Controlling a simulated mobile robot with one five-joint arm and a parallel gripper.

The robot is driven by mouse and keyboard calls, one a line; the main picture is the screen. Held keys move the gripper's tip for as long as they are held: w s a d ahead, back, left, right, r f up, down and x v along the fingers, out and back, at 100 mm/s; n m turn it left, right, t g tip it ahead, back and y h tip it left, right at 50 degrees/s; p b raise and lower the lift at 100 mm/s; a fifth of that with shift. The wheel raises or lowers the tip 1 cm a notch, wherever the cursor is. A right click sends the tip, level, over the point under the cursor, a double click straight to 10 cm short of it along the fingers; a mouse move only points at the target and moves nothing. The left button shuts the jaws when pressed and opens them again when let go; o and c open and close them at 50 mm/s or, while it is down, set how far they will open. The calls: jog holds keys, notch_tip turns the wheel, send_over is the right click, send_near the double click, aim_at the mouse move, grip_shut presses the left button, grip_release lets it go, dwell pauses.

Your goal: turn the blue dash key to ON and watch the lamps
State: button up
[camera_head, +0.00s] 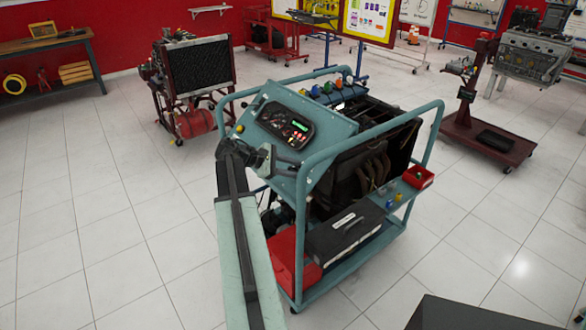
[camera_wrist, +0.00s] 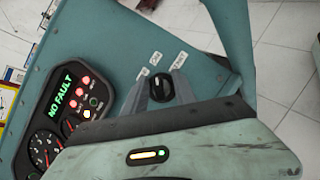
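The dash key (camera_wrist: 160,87) is a dark knob on the blue-green dash panel (camera_wrist: 100,40) in the wrist view, with small white labels in an arc around its upper side. My gripper (camera_wrist: 160,83) has its two grey fingers apart, one on each side of the key; I see no clear grip on it.
The panel belongs to a tube-framed engine trainer (camera_head: 430,140). Its frame tube (camera_wrist: 236,40) runs close beside my gripper. A black case (camera_head: 345,230) and a red box (camera_head: 288,258) sit on its lower shelf. The tiled floor (camera_head: 80,210) at left is clear.

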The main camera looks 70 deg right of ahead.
jog(key=p+v, duration=0.3)
jog(key=v, duration=0.4)
jog(key=shift+w+a+r+p, duration=0.2)
jog(key=shift+w+p, duration=0.05)
jog(key=shift+p, duration=0.1)
